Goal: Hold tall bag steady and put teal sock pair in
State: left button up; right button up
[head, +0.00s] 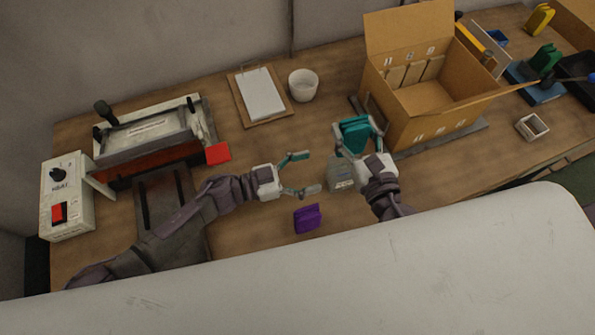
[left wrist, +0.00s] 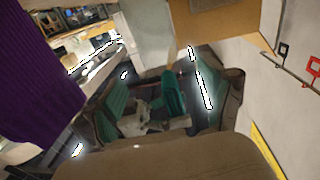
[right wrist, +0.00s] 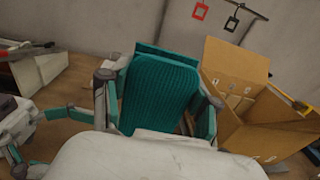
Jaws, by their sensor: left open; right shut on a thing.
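The teal sock pair (head: 354,134) is a folded ribbed bundle, held upright in my right gripper (head: 358,136). In the right wrist view the teal sock pair (right wrist: 160,92) fills the space between the two fingers. The tall bag (head: 341,173), clear with a pale label, stands on the table just below the right gripper. My left gripper (head: 304,175) is open and empty, fingers pointing right toward the bag, with a small gap between them in the head view. The bag's mouth is hard to make out, and the right gripper partly hides the bag.
A purple sock pair (head: 307,218) stands below the left gripper. An open cardboard box (head: 418,115) with upright dividers stands right of the right gripper.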

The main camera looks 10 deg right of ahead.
aim_at(345, 162)
pick_arm(q)
jog(key=d, duration=0.9)
jog(key=shift+w+d, duration=0.25)
jog(key=shift+w, duration=0.05)
jog(key=c, duration=1.2)
pick_arm(e)
jog(key=shift+f, duration=0.1)
dwell(0.4)
jog(key=shift+f, duration=3.85)
jog(key=o, duration=1.2)
